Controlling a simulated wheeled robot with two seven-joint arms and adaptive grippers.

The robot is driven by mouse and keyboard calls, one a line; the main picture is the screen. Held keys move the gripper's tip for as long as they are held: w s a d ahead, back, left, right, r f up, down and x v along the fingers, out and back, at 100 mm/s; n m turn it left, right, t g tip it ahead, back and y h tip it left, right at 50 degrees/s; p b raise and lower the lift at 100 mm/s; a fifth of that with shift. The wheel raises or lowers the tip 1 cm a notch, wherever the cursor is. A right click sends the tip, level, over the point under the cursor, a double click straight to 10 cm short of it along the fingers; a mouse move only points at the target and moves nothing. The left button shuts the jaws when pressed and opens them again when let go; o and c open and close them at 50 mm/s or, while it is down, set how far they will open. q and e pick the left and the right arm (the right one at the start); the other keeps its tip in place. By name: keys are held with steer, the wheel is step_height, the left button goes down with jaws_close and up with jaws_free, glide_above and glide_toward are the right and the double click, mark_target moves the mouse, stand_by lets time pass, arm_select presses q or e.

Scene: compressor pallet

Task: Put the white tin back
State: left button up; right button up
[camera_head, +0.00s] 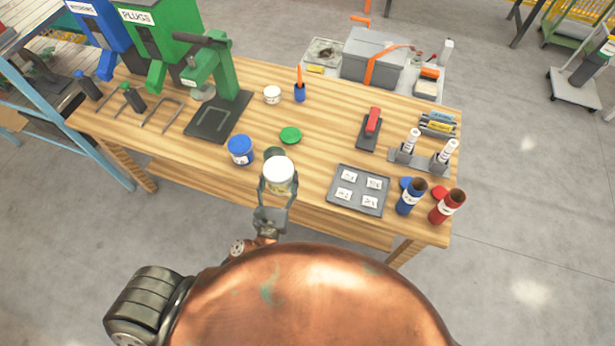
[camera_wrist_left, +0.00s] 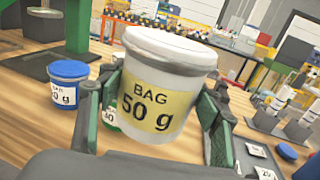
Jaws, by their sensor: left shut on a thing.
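The white tin (camera_head: 278,174) is in my left gripper (camera_head: 278,184), near the front edge of the table in the head view. In the left wrist view the white tin (camera_wrist_left: 158,85) is upright or slightly tilted, with a yellow label reading "BAG 50 g". The fingers of my left gripper (camera_wrist_left: 158,115) are shut on its sides. The gap under the tin is hard to judge. A blue tin (camera_head: 240,150) stands just left of it, and a green-topped round item (camera_head: 290,135) is behind it. My right gripper is not in view.
A grey tray with cards (camera_head: 358,190) lies to the right, beside blue (camera_head: 411,196) and red (camera_head: 447,206) cylinders. A green press (camera_head: 215,80) stands back left. A small white pot (camera_head: 272,95) and blue pen cup (camera_head: 300,92) stand behind. Bare wood (camera_head: 335,125) lies mid-table.

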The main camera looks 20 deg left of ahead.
arm_select(q)
steer(key=shift+w+f+n+y, duration=0.3)
steer(key=shift+w+f, duration=0.1)
steer(key=shift+f, duration=0.1)
steer(key=shift+w+f, duration=0.25)
steer(key=shift+w, duration=0.05)
steer(key=w+d+f+b, duration=0.1)
steer(key=w+d+f, duration=0.1)
steer(key=w, duration=0.1)
steer(key=w+d+f+b, duration=0.1)
steer(key=w+d+f, duration=0.1)
steer(key=w+f, duration=0.1)
steer(key=w+d+f+b, duration=0.1)
steer(key=w+d+f, duration=0.1)
steer(key=w+f, duration=0.1)
steer(key=shift+w+f, duration=0.15)
steer(key=shift+w, duration=0.6)
steer(key=shift+w+d+f, duration=0.1)
steer(key=shift+w+f, duration=0.25)
steer(key=shift+f, duration=0.1)
steer(key=shift+w+d+f+b, duration=0.15)
steer(key=shift+f+b, duration=0.35)
steer(key=shift+f, duration=0.4)
steer(key=shift+w+f+b, duration=0.15)
steer(key=shift+f+b, duration=0.35)
steer(key=shift+f, duration=0.4)
